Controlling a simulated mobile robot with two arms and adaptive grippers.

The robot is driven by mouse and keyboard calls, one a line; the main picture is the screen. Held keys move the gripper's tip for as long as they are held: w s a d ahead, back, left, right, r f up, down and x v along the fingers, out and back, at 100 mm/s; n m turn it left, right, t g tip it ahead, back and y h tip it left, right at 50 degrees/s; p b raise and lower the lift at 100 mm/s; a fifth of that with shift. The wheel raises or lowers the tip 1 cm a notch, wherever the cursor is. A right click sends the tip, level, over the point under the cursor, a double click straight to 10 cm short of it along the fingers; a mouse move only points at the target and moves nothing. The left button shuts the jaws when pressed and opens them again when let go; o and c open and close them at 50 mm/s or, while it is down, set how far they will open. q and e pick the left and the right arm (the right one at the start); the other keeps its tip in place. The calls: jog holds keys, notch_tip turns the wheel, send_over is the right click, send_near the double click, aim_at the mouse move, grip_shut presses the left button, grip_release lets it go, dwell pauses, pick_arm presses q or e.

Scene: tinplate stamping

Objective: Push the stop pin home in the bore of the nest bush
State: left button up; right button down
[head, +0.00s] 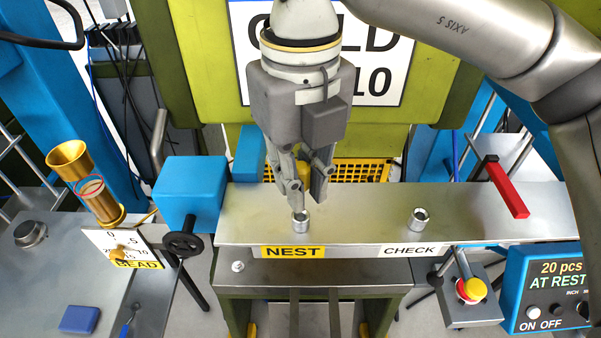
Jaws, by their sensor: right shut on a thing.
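The nest bush (301,224) is a short grey metal ring standing upright on the steel plate, behind the yellow NEST label (293,252). My right gripper (302,197) points down just above and behind the bush, with its fingers closed in. It is shut on the stop pin, which is mostly hidden between the fingers. I cannot tell how far the pin's lower end sits in the bore. My left gripper is not in view.
A second bush (418,219) stands by the CHECK label (409,250). A blue block with a black handwheel (184,244) borders the plate on the left. A red handle (506,189) lies at right. The plate between the bushes is clear.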

jog(key=shift+b, duration=0.8)
dwell(1.6)
jog(key=shift+f+b, duration=1.45)
jog(key=shift+b, duration=0.1)
dwell(1.2)
jog(key=c, duration=1.3)
grip_release()
jog(key=shift+c, duration=0.2)
jog(key=shift+r, duration=0.1)
notch_tip(320, 180, up, 12)
jog(key=shift+f, duration=0.1)
